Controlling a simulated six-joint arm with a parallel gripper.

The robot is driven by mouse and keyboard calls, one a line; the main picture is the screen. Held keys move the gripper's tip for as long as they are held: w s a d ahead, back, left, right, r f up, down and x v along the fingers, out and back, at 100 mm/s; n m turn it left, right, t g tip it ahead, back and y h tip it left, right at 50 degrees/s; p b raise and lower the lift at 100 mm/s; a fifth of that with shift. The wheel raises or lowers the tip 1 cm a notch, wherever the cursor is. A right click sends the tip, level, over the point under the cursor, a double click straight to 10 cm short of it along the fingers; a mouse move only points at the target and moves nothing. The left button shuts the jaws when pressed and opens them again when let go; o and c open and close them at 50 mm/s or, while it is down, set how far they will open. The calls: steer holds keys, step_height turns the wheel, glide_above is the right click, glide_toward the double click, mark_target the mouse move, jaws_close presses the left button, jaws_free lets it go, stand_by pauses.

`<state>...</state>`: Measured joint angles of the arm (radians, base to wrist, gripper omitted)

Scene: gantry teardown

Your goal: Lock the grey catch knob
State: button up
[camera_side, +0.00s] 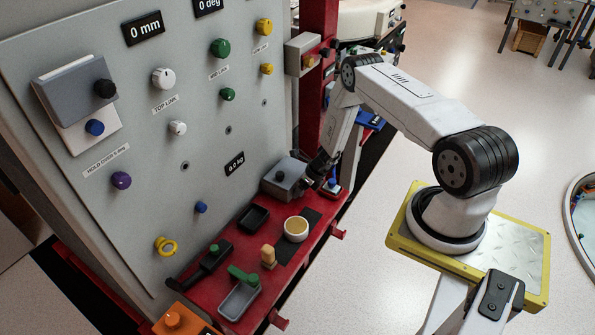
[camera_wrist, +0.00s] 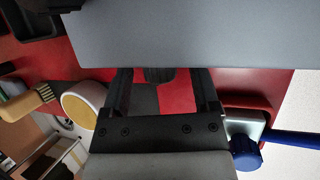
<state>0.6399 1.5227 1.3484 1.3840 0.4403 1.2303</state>
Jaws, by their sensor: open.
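A grey box (camera_side: 285,180) stands at the back end of the red shelf, against the panel; it bears a dark round knob (camera_side: 280,175). In the wrist view the box's grey face (camera_wrist: 200,35) fills the top. A dark grey ribbed knob (camera_wrist: 160,74) shows just under its edge, partly hidden, probably the catch knob. My gripper (camera_wrist: 161,92) is open, with one finger on each side of this knob; I cannot tell whether they touch it. In the side view my gripper (camera_side: 316,170) is at the box's right side, its fingertips hard to make out.
The red shelf (camera_side: 315,232) also holds a cup (camera_side: 296,229), a wooden-handled brush (camera_side: 268,257), a black tray (camera_side: 254,218) and a grey tray (camera_side: 238,299). The panel (camera_side: 140,190) bears several knobs.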

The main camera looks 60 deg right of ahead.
jaws_close()
steer(key=shift+w+h, duration=0.1)
steer(key=shift+h, duration=0.6)
stand_by(0.3)
jaws_free()
steer(key=shift+a, duration=0.1)
steer(key=shift+r, duration=0.1)
steer(key=v, duration=0.7)
steer(key=shift+r, duration=0.3)
